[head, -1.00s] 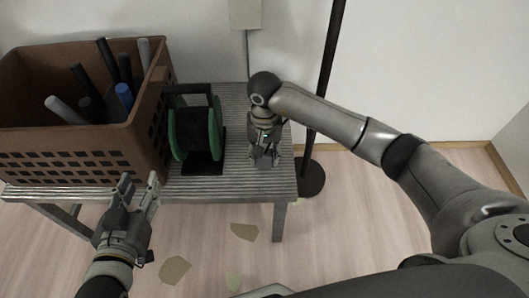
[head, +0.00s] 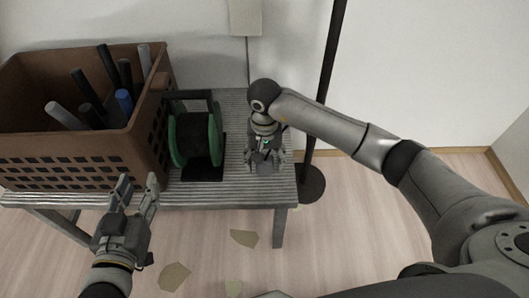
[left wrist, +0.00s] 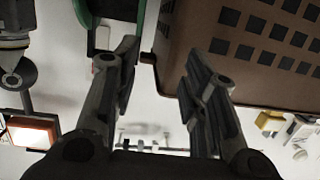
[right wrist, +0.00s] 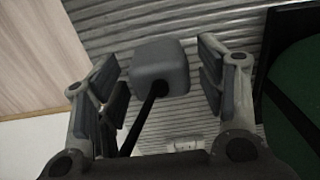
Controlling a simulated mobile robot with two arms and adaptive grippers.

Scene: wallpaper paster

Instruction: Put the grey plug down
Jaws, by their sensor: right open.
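The grey plug (right wrist: 160,67) is a rounded block with a black cable running from it toward my right wrist camera. It appears to sit on the ribbed grey bench (right wrist: 225,25). My right gripper (right wrist: 165,75) is open, with one finger on each side of the plug and small gaps between. In the head view my right gripper (head: 265,162) is low over the right end of the bench (head: 235,110) and hides the plug. My left gripper (head: 138,184) is open and empty in front of the bench's front edge; its spread fingers show in the left wrist view (left wrist: 160,68).
A brown crate (head: 75,165) holding several rods stands on the bench's left. A green-and-black cable reel (head: 195,140) stands between it and my right gripper. A dark pole on a round base (head: 312,185) stands right of the bench. Paper scraps (head: 174,277) lie on the floor.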

